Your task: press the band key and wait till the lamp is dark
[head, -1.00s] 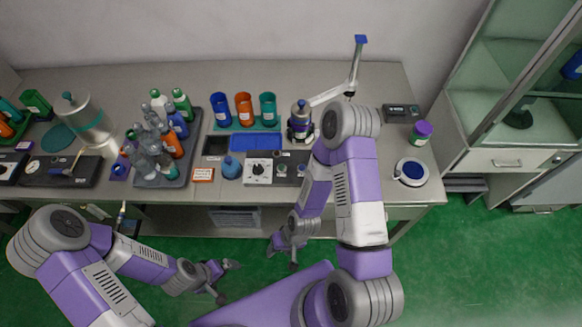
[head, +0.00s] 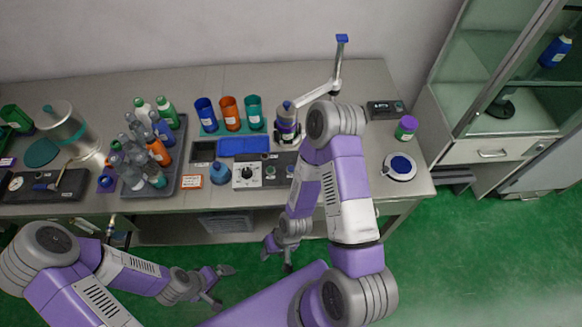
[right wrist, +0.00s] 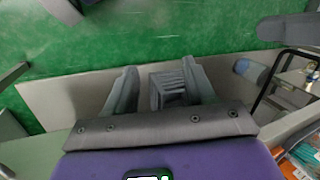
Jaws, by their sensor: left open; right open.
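A control panel lies at the bench front, with a white part bearing a black knob (head: 247,175) and a dark part with small round controls (head: 278,171). I cannot tell which control is the band key, or whether a lamp is lit. Behind it a bottle with a blue-purple top (head: 287,121) stands at a white jointed arm (head: 318,94). My right gripper (head: 278,259) is open and empty, low in front of the bench; it also shows in the right wrist view (right wrist: 160,90). My left gripper (head: 220,287) is open and empty, further left over the floor.
A grey tray of several bottles (head: 176,180) stands left of the panel. Blue, orange and teal cups (head: 230,114) stand behind it. A round white dish with a blue top (head: 399,167) and a purple-capped jar (head: 406,128) are at the right. My right forearm partly covers the panel's right end.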

